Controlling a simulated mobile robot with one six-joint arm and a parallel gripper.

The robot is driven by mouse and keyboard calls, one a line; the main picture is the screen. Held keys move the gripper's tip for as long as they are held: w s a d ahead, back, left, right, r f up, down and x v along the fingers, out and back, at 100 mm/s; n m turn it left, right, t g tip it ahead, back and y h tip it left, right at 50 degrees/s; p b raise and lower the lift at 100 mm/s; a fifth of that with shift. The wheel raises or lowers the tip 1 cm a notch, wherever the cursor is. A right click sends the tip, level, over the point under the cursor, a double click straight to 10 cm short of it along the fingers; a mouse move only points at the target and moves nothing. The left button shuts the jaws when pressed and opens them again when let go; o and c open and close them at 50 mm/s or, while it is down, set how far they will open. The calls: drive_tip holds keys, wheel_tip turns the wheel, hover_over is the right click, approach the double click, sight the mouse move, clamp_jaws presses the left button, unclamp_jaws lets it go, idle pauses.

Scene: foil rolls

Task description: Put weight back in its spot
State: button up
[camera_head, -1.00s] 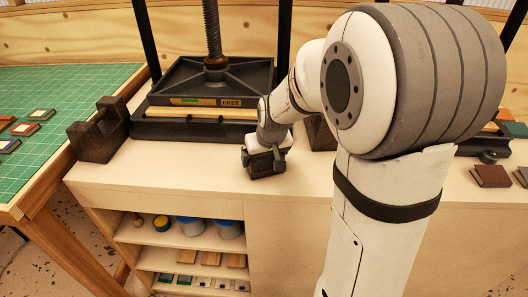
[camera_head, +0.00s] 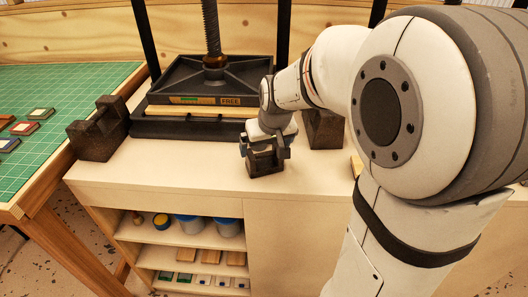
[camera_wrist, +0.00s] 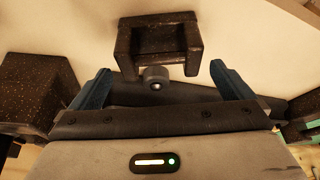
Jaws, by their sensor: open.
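A dark speckled block with two upright sides (camera_head: 265,163), which looks like the weight, stands on the pale bench top just in front of the press. It also shows in the wrist view (camera_wrist: 160,42), with a crosspiece between its sides and a small grey round knob (camera_wrist: 156,78) at its near edge. My gripper (camera_head: 264,147) is right above and around the block in the head view.
A black screw press (camera_head: 210,85) with a "FREE" label stands behind. A notched dark block (camera_head: 99,130) is at the bench's left end, and another dark block (camera_head: 323,130) is right of my gripper. A green cutting mat (camera_head: 45,110) lies left.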

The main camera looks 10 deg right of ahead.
drive_tip(key=v, duration=0.6)
drive_tip(key=s+f+g, duration=0.1)
drive_tip(key=s+f, duration=0.1)
drive_tip(key=s, duration=0.6)
drive_tip(key=s+f+m+g, duration=0.1)
drive_tip(key=s+f, duration=0.1)
drive_tip(key=s, duration=0.7)
drive_tip(key=shift+a+f, duration=0.2)
drive_tip(key=shift+f, duration=0.1)
drive_tip(key=shift+s, duration=0.15)
